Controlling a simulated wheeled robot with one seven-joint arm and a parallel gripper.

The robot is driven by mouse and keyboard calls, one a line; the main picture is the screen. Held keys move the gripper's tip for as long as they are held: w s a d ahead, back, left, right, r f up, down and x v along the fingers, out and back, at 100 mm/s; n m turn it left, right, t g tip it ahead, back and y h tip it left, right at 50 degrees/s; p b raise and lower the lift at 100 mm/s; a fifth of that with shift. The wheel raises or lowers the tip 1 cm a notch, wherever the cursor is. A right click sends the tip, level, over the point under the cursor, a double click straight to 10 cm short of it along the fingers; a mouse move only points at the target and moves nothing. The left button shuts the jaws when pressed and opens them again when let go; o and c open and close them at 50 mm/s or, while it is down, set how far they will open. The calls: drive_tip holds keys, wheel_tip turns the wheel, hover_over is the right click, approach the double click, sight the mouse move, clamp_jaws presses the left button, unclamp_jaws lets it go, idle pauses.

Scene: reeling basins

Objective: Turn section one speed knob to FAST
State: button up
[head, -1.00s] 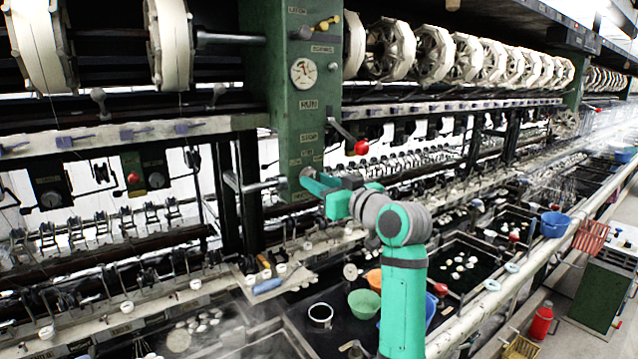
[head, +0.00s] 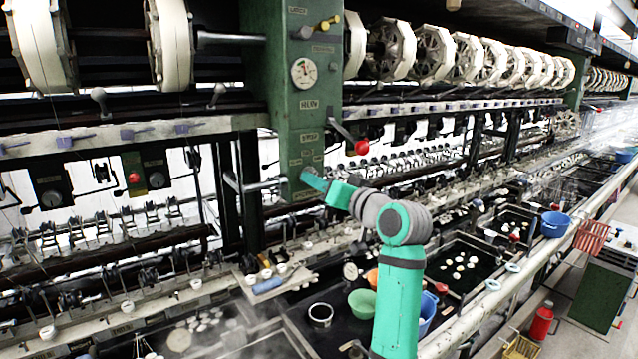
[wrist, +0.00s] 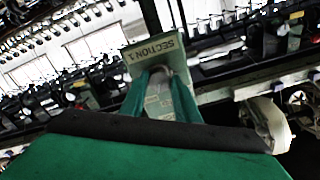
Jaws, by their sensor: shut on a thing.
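The green machine post (head: 310,110) stands at the centre of the head view, with a dial, a red-ended lever and small label plates. My gripper (head: 310,176) is at the low end of this post. In the wrist view, its two green fingers (wrist: 160,78) are shut on a grey rounded piece, the speed knob (wrist: 160,71), below a plate reading SECTION 1 (wrist: 155,50). The fingers hide most of the knob, and its pointer cannot be made out. The small labels around it are too blurred to read.
The red-ended lever (head: 361,147) sticks out just right of the post, above my arm. A horizontal metal bar (head: 262,185) lies left of the gripper. Basins with a green bowl (head: 363,303) and a blue basin (head: 555,224) lie below and to the right.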

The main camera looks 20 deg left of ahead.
drive_tip(key=shift+r+m, duration=0.1)
drive_tip(key=shift+m, duration=1.8)
drive_tip(key=o, duration=1)
drive_tip(key=shift+o, duration=0.2)
drive_tip(key=v, duration=1)
drive_tip(key=shift+s+d, duration=0.3)
drive_tip(key=shift+w, duration=0.1)
